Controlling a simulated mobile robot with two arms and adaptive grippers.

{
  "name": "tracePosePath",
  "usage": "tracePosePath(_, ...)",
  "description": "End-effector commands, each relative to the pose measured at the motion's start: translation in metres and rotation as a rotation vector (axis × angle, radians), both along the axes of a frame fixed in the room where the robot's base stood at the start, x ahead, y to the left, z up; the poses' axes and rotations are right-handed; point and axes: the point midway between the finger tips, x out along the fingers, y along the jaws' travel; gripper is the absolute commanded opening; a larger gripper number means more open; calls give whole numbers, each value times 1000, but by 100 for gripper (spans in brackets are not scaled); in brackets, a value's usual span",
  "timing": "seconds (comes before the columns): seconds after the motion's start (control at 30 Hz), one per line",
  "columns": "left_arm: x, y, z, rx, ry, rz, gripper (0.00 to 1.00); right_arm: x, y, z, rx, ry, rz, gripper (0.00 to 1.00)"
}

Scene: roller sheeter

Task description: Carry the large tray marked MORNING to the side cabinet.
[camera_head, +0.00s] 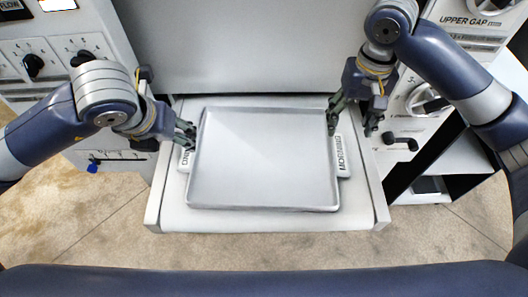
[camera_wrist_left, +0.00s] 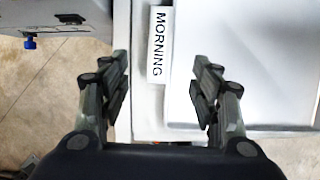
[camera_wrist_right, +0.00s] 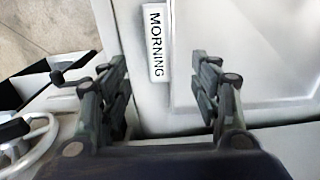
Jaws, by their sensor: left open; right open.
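The large tray (camera_head: 265,165) is light grey and shallow with a raised rim, and it looks empty. It lies flat on a pale shelf in the head view. A white label reading MORNING (camera_head: 342,156) is on its right side, and another is on its left side, partly hidden by my left gripper. My left gripper (camera_head: 189,134) is open at the tray's left side; the left wrist view shows the label (camera_wrist_left: 158,45) between its fingers. My right gripper (camera_head: 352,118) is open at the tray's upper right; the right wrist view shows the label (camera_wrist_right: 156,45) ahead between its fingers.
The pale shelf (camera_head: 260,222) juts from the machine, with narrow margins around the tray. A control panel with knobs (camera_head: 35,65) is at left. A panel marked UPPER GAP (camera_head: 470,22), a dial (camera_head: 427,100) and a black handle (camera_head: 400,141) are at right. Floor (camera_head: 100,215) shows at lower left.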

Motion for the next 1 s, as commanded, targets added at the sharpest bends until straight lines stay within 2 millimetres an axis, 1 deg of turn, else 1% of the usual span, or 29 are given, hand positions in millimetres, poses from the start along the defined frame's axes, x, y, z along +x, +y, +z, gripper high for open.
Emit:
tracePosePath(0.17, 7, 0, -18, 1, 4, 1, 57, -1, -1, -20, -2, 5, -2, 57)
tracePosePath(0.4, 24, 0, -59, 2, 4, 2, 57, -1, 0, -64, -1, 5, -1, 57)
tracePosePath(0.5, 30, -1, -74, 1, 4, 0, 57, -1, -1, -80, -1, 4, -1, 57)
tracePosePath(0.6, 35, -1, -85, 0, 1, 0, 57, 0, 0, -93, 0, 3, -2, 57)
tracePosePath(0.7, 39, -2, -93, 0, 2, 0, 57, 0, 0, -101, -1, 2, -1, 57)
tracePosePath(0.8, 40, -2, -97, 0, 0, -1, 57, 0, 0, -105, 0, 0, -1, 57)
tracePosePath(1.0, 41, -1, -98, 0, 0, -1, 57, 0, 0, -107, 0, 1, -1, 57)
